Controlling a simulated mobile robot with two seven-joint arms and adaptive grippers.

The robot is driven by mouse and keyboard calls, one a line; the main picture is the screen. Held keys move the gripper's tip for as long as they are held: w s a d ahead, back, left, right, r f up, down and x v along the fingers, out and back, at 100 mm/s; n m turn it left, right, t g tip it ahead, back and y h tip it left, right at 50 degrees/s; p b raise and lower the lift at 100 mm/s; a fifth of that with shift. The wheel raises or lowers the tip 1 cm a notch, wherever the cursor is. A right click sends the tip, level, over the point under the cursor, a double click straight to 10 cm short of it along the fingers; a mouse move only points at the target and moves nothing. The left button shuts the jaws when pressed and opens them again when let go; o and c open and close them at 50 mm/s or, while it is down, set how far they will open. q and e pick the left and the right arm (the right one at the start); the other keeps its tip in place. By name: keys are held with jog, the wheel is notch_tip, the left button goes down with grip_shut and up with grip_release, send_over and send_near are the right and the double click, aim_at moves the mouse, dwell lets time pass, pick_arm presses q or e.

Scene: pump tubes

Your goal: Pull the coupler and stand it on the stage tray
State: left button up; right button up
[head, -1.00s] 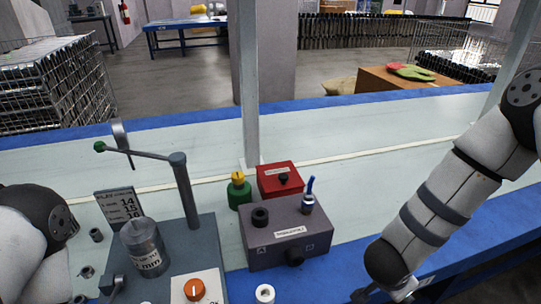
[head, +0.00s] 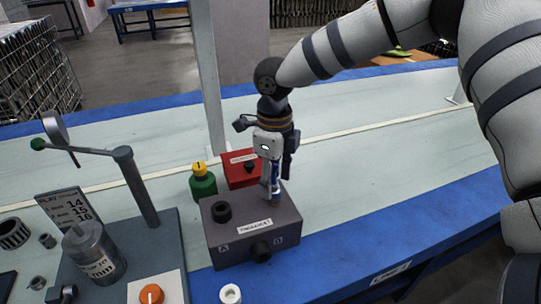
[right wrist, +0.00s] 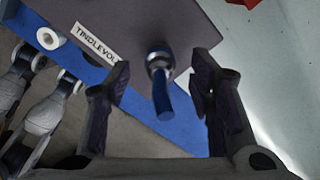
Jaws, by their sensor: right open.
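The coupler, which I take to be the metal fitting with a blue stub (right wrist: 162,90), stands in the right top socket of the grey box (head: 225,240). My right gripper (head: 273,183) points down over that end of the box, and its fingers partly hide the coupler in the head view. In the right wrist view the open fingers (right wrist: 165,85) stand on either side of the blue stub, with gaps between. I cannot tell which surface is the stage tray. My left gripper is out of view.
A red box (head: 235,175) and a green bottle with a yellow cap (head: 203,183) stand behind the grey box. A white ring (head: 230,294) lies in front. A lever post (head: 136,187), metal cylinder (head: 95,250) and orange knob (head: 151,294) are at left. The pale table is clear at right.

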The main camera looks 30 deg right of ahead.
aim_at(273, 187)
jog(key=shift+f, duration=1.6)
grip_shut()
jog(key=c, duration=0.7)
grip_release()
jog(key=shift+c, duration=0.2)
grip_shut()
jog(key=shift+r, duration=0.2)
